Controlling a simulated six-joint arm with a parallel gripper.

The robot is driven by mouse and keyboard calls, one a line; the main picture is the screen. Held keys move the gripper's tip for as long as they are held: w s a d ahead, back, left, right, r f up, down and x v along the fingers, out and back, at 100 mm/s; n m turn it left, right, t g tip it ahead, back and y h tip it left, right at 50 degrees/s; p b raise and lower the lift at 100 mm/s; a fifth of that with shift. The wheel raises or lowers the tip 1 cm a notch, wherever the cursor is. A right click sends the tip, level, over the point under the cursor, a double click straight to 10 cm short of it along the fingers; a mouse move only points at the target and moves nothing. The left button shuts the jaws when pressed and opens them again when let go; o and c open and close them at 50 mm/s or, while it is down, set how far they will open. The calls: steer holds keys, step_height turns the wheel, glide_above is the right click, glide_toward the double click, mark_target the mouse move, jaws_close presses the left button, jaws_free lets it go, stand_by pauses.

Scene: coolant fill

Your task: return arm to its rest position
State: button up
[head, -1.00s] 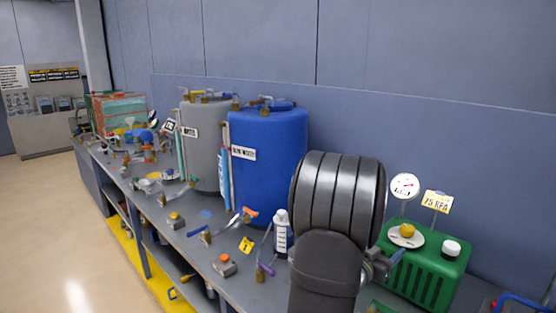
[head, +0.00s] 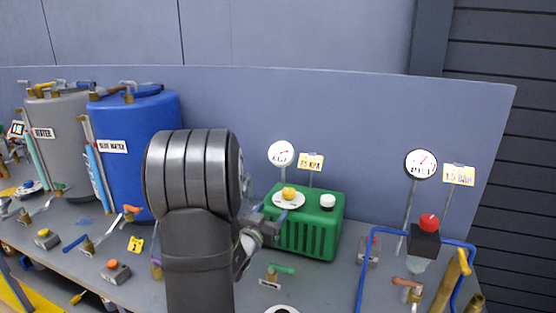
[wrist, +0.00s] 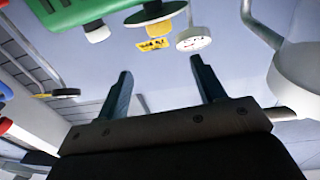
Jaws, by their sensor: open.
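My dark arm rises in front of the bench in the head view. My gripper (head: 264,222) is at the left front of the green box (head: 308,224) there, partly hidden by my own arm links. In the wrist view, my gripper (wrist: 164,84) shows two dark fingers set well apart with nothing between them. The green box also shows at the top left of the wrist view (wrist: 85,12), beyond the fingers.
The blue tank (head: 140,165) and grey tank (head: 65,140) stand left of my arm. A gauge (head: 281,153) stands behind the green box. Blue piping (head: 362,275) and a red-knobbed black block (head: 425,243) are at right. Several valves crowd the bench front.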

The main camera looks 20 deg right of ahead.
mark_target(287, 197)
steer(key=shift+s+d, duration=0.1)
steer(key=shift+s, duration=0.05)
stand_by(0.3)
steer(key=w+d, duration=0.2)
steer(key=d, duration=0.1)
steer(key=w+d+f+n+t+y, duration=0.1)
steer(key=w+d, duration=0.2)
steer(key=w+d+y, duration=0.1)
steer(key=w+d, duration=0.2)
steer(key=shift+f+n, duration=0.2)
steer(key=shift+n, duration=0.2)
